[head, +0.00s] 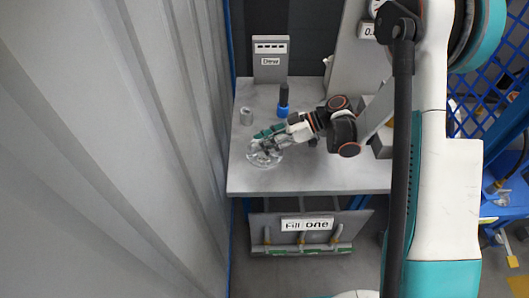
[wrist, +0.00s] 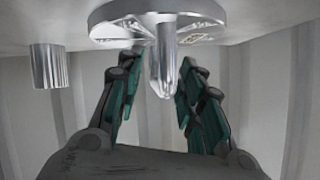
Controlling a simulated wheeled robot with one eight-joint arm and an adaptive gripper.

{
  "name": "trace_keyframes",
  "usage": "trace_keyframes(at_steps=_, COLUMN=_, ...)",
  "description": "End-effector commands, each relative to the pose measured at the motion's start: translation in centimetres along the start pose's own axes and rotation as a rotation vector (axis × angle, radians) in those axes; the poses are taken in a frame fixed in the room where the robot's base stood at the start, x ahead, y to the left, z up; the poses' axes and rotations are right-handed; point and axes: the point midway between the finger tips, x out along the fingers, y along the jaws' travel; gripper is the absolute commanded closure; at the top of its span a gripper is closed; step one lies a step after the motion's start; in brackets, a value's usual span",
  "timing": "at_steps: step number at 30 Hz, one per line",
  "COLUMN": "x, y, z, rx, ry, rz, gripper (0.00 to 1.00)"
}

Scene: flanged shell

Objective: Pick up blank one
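A shiny metal flanged piece (head: 265,158), a round disc with a stem, sits on the grey table near its left edge. No label marks it as blank one. In the wrist view its flange (wrist: 110,32) is at the top and its stem (wrist: 161,75) points towards my gripper (wrist: 155,85). The gripper's two green-padded fingers are apart, one on each side of the stem.
A small metal cylinder (head: 246,117) stands behind the piece and also shows in the wrist view (wrist: 49,66). A blue-and-black upright item (head: 283,102) stands farther back. The table front (head: 300,180) is clear.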

Motion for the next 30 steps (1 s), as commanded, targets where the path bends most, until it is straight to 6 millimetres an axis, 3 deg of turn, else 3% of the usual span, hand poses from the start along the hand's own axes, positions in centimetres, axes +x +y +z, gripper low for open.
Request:
trace_keyframes(at_steps=3, x=-0.1, y=0.0, z=-0.1, rx=0.0, ry=0.0, rz=0.0, gripper=0.68)
trace_keyframes(at_steps=7, x=-0.1, y=0.0, z=0.0, rx=0.0, ry=0.0, rz=0.0, gripper=0.97)
trace_keyframes(at_steps=8, x=-0.1, y=0.0, z=0.0, rx=0.0, ry=0.0, rz=0.0, gripper=1.0)
trace_keyframes(at_steps=23, x=-0.2, y=-0.1, z=-0.3, rx=0.0, ry=0.002, rz=0.0, gripper=1.0)
trace_keyframes(at_steps=30, x=-1.5, y=-0.8, z=-2.7, rx=0.0, ry=0.002, rz=-0.001, gripper=1.0)
